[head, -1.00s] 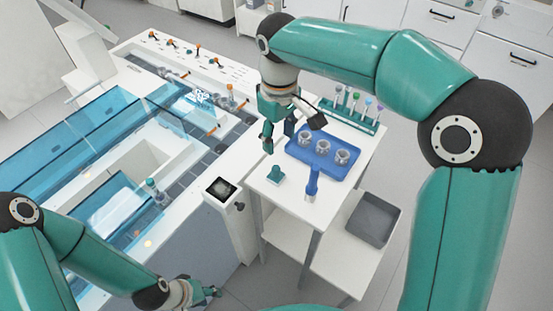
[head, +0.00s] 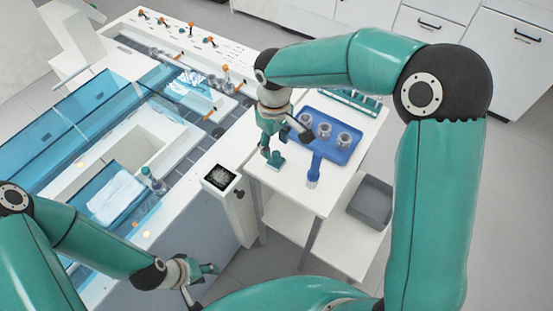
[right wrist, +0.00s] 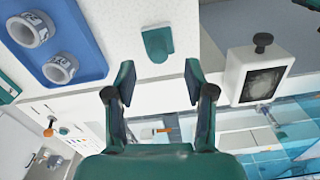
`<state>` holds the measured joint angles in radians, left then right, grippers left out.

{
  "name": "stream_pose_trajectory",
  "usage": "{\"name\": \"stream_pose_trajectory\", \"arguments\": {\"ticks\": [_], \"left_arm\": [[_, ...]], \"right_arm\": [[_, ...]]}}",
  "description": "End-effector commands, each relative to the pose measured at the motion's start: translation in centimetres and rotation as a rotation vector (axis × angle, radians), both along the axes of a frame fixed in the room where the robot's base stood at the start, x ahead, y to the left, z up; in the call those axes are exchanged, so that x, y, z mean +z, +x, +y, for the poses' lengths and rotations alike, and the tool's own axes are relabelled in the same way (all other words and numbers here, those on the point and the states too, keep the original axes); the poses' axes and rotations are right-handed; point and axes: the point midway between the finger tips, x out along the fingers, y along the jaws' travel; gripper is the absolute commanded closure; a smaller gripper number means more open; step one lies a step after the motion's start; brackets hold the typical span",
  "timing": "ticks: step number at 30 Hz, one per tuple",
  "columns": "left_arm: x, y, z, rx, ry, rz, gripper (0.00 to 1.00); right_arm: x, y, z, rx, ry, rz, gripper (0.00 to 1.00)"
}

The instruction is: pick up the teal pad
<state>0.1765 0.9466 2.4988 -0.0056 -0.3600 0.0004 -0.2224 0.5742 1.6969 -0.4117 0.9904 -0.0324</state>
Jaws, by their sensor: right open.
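The teal pad (head: 276,160) lies on the white side table, left of the blue tray. In the right wrist view the pad (right wrist: 157,43) is fully visible, flat with a rounded end, beyond the fingertips and roughly centred between them. My right gripper (head: 272,148) is just above and beside the pad in the head view. It also shows in the right wrist view (right wrist: 158,75), with its two fingers apart and nothing between them. My left gripper (head: 209,269) is low at the bottom left, away from the pad; its finger opening is too small to judge.
A device with a dark screen (head: 219,177) stands left of the table. A grey bin (head: 371,203) is on the lower shelf.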

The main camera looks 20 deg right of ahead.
Motion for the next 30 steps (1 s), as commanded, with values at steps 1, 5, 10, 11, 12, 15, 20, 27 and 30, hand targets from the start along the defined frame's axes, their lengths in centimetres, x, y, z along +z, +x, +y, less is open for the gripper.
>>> {"name": "stream_pose_trajectory", "arguments": {"ticks": [1, 5, 10, 11, 12, 15, 20, 27, 30], "left_arm": [[0.1, 0.0, 0.0, 0.000, 0.000, 0.000, 0.60], [0.4, 0.0, 0.0, 0.000, 0.000, 0.000, 0.60], [0.5, 0.0, 0.0, 0.000, 0.000, 0.000, 0.60], [0.5, 0.0, 0.0, 0.000, 0.000, 0.000, 0.60], [0.6, 0.0, 0.0, 0.000, 0.000, 0.000, 0.60], [0.6, 0.0, 0.0, 0.000, 0.000, 0.000, 0.60], [0.5, 0.0, 0.0, 0.000, 0.000, 0.000, 0.60], [0.5, 0.0, 0.0, 0.000, 0.000, 0.000, 0.60], [0.5, 0.0, 0.0, 0.000, 0.000, 0.000, 0.60]], "right_arm": [[-0.3, -0.1, -0.1, -0.001, -0.001, 0.003, 0.46], [-1.9, -0.3, -0.3, -0.001, -0.001, 0.006, 0.46], [-4.3, -0.3, -0.4, 0.000, 0.000, 0.004, 0.46], [-4.5, -0.3, -0.4, -0.001, 0.000, 0.004, 0.46], [-4.8, -0.3, -0.4, -0.001, -0.001, 0.003, 0.46], [-5.1, -0.3, -0.4, 0.000, 0.000, 0.001, 0.46], [-5.1, -0.3, -0.4, 0.000, 0.000, 0.001, 0.46], [-5.1, -0.3, -0.4, 0.000, 0.001, 0.000, 0.84], [-5.1, -0.3, -0.4, 0.000, 0.001, 0.000, 1.00]]}}
